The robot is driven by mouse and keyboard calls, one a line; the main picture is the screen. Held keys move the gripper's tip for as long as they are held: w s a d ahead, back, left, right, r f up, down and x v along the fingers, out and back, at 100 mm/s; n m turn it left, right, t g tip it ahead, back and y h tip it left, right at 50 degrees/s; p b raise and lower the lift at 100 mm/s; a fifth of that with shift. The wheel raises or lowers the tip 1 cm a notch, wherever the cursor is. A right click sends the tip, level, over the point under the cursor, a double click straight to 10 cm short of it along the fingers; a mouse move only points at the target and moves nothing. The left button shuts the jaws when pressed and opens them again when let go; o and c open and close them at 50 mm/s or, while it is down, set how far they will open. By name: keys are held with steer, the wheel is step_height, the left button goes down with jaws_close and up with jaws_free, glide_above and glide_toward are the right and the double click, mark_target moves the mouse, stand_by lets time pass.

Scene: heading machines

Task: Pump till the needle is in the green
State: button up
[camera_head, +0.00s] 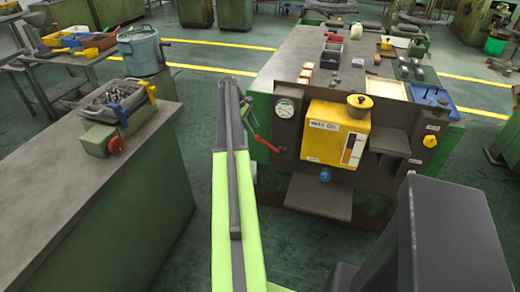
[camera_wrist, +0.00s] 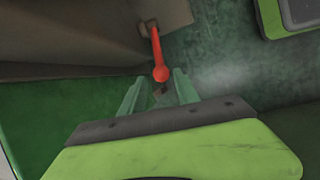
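A red pump lever (camera_head: 267,144) sticks out at the left of the yellow way-oil unit (camera_head: 322,145) in the head view. A round white gauge (camera_head: 285,108) sits on the panel above it; its needle and green band are too small to read. In the wrist view, the red lever (camera_wrist: 156,50) ends in a ball knob at the tips of my gripper (camera_wrist: 160,82). My gripper's green fingers are apart, one on each side of the knob; I cannot tell whether they touch it. In the head view my arm largely hides the gripper.
The machine's grey top (camera_head: 300,48) carries small blocks and trays. A grey shelf (camera_head: 318,196) juts out below the oil unit. A bench (camera_head: 60,190) with a bin of metal parts (camera_head: 113,96) stands at left. Green floor lies between.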

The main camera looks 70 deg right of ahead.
mark_target(258, 136)
steer(key=b+x, duration=0.6)
steer(key=x, duration=0.2)
steer(key=shift+w+f, duration=0.15)
steer(key=shift+s+f, duration=0.25)
steer(key=shift+r, duration=0.1)
jaws_close()
stand_by(0.6)
